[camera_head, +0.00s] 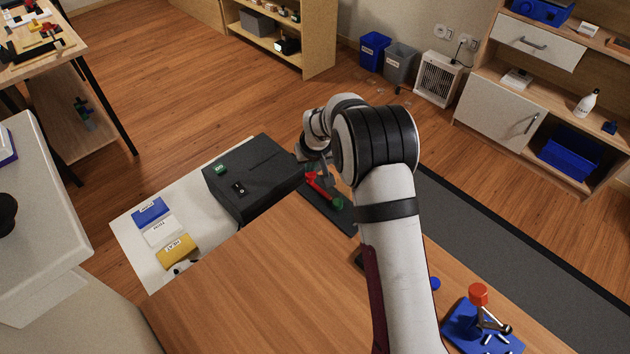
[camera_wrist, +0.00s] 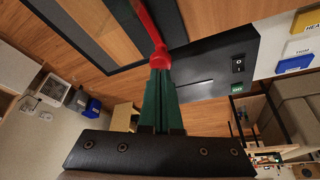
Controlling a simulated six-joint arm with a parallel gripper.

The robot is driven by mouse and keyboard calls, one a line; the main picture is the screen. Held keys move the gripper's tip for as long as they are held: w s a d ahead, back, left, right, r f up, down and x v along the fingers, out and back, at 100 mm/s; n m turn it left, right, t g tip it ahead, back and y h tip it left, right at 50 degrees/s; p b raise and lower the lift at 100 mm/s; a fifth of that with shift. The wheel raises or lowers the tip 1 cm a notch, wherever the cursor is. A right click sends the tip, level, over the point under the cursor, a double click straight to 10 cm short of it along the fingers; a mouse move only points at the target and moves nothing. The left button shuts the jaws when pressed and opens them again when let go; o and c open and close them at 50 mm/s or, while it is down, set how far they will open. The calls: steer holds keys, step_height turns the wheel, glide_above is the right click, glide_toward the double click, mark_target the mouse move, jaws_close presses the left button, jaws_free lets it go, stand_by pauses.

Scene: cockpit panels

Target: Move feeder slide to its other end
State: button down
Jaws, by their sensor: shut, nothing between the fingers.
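A red bar (camera_head: 321,186) lies over a narrow dark panel (camera_head: 338,218) at the table's far edge; a green piece (camera_head: 338,203) shows at its near end. The bar looks like the slide, but no label on it is readable. In the wrist view the red bar (camera_wrist: 149,24) runs up from a rounded red end (camera_wrist: 160,58). My gripper (camera_head: 322,178) is at the bar in the head view, partly hidden by my arm. In the wrist view its green fingers (camera_wrist: 160,73) are together, with their tips right at the red end. Whether they touch it is unclear.
A black box (camera_head: 255,180) with a switch (camera_head: 238,187) and green label (camera_head: 221,169) stands left of the panel. Blue, white and yellow cards (camera_head: 177,251) lie on a pale surface. A blue base (camera_head: 468,326) with a red-topped lever (camera_head: 478,294) is at lower right. The wooden table middle is clear.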

steer(key=shift+f, duration=0.2)
steer(key=shift+s+d, duration=1.9)
stand_by(0.3)
step_height(320, 180, up, 7)
stand_by(0.8)
